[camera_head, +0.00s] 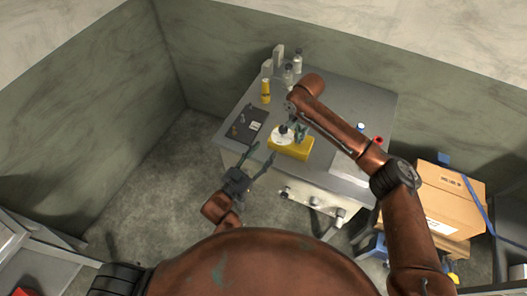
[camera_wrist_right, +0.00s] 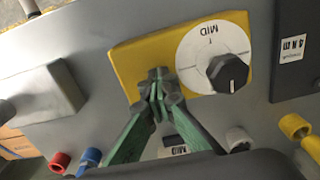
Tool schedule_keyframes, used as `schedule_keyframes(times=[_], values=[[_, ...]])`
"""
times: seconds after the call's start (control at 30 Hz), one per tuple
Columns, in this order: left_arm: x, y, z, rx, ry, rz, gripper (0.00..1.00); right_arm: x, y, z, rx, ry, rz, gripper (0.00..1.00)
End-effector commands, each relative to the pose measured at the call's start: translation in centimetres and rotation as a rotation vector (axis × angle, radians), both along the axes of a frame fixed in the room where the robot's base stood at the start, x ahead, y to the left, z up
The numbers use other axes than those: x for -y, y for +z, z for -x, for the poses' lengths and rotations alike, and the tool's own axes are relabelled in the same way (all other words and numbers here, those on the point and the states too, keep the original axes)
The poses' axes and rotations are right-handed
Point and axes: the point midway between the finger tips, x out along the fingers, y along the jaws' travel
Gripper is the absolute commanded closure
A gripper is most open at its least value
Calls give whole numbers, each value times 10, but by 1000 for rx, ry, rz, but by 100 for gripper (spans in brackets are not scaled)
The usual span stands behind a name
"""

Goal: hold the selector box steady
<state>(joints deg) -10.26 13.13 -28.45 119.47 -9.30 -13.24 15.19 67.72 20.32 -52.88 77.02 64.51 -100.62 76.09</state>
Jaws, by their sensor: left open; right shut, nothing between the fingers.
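The selector box (camera_head: 292,151) is a yellow block near the front edge of the grey table. It also shows in the right wrist view (camera_wrist_right: 127,54). Its white dial (camera_wrist_right: 200,45), marked MID, carries a black knob (camera_wrist_right: 228,73). My right gripper (camera_wrist_right: 158,78) is shut and empty, its tips over the yellow face beside the dial; I cannot tell whether they touch. It shows small in the head view (camera_head: 299,136). My left gripper (camera_head: 263,153) is open, fingers pointing toward the box, apart from it, off the table's front edge.
A dark panel (camera_head: 249,126) lies left of the box. A red cap (camera_head: 378,140) and a blue cap (camera_head: 360,127) are to the right. Cardboard boxes (camera_head: 447,197) stand right of the table.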

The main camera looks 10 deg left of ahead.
Motion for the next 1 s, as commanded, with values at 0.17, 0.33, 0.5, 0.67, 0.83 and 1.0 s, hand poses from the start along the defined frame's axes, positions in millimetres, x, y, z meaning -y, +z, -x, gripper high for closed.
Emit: schedule_keyframes(times=[0.17,0.33,0.5,0.67,0.83,1.0], values=[[0,-1,0,0,0,0,56,2,-8,4,-14,-1,5,100],[0,-1,0,0,0,0,56,2,-2,3,-13,-1,5,100],[0,-1,0,0,0,0,56,1,13,2,-8,-1,3,100],[0,0,0,0,0,0,56,0,27,1,-4,0,1,100],[0,0,0,0,0,0,56,0,41,1,-4,0,0,100],[0,0,0,0,0,0,56,0,48,1,-3,0,0,100]])
